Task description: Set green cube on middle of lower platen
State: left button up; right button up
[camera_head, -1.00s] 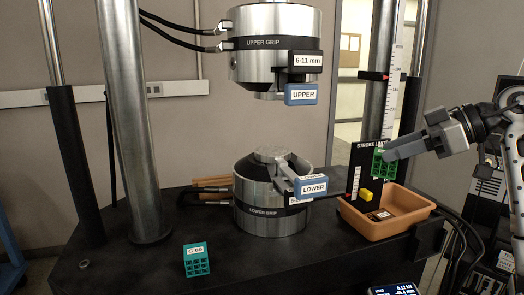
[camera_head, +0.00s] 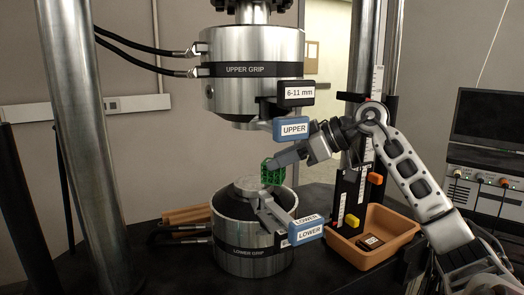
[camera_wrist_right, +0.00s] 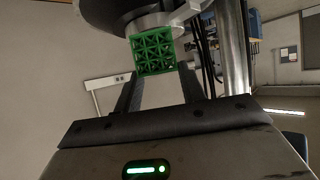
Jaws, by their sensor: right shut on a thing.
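The green lattice cube (camera_head: 271,172) is held by my right gripper (camera_head: 273,168), just above the right part of the lower platen (camera_head: 247,186). The platen is the round metal top of the lower grip (camera_head: 250,235). In the right wrist view the green cube (camera_wrist_right: 153,53) sits between the two dark fingers of my right gripper (camera_wrist_right: 158,85), and round metal shows behind it. I cannot tell whether the cube touches the platen. My left gripper is not in view.
The upper grip (camera_head: 252,75) hangs above with its blue UPPER handle (camera_head: 291,132). The blue LOWER handle (camera_head: 305,230) juts out at the front right of the lower grip. An orange tray (camera_head: 375,240) stands to the right.

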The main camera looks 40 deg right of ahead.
jog(key=shift+w+a, duration=0.25)
jog(key=shift+w, duration=0.35)
jog(key=w, duration=0.1)
jog(key=w+a+p, duration=0.1)
jog(key=w+p, duration=0.1)
jog(key=shift+a+r, duration=0.15)
jog(key=shift+a, duration=0.15)
jog(key=shift+f, duration=0.35)
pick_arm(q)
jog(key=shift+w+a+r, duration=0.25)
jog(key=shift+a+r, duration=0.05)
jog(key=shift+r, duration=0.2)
pick_arm(e)
jog(key=shift+f, duration=0.25)
jog(key=o, duration=1)
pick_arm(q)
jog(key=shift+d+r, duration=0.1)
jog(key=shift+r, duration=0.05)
pick_arm(e)
jog(key=shift+o, duration=0.2)
pick_arm(q)
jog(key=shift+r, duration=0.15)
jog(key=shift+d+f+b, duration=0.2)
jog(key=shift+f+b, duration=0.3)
jog(key=shift+b, duration=0.45)
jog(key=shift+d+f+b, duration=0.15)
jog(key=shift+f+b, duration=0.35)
jog(key=shift+b, duration=0.45)
pick_arm(e)
jog(key=v, duration=1.2)
